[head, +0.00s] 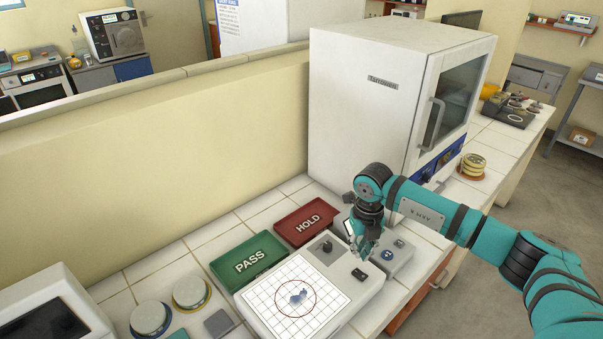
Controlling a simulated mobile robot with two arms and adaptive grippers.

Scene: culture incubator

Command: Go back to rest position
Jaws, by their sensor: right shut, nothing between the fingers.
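My right arm comes in from the right edge, and its gripper (362,247) points down over the right end of the white grid device, near its controls. The fingers are small in the picture and look closed and empty. My left gripper does not show. The white incubator (368,110) stands behind my right gripper, its glass door (440,104) shut, with a grey handle. The grid device (298,300) has a gridded plate with a red circle and a bluish patch inside it.
A green PASS tray (249,260) and a red HOLD tray (306,222) lie behind the grid device. Stacked dishes (191,293) sit at the front left, and another stack (473,166) is right of the incubator. A low yellow wall (150,150) runs behind the tiled counter. Floor is open at right.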

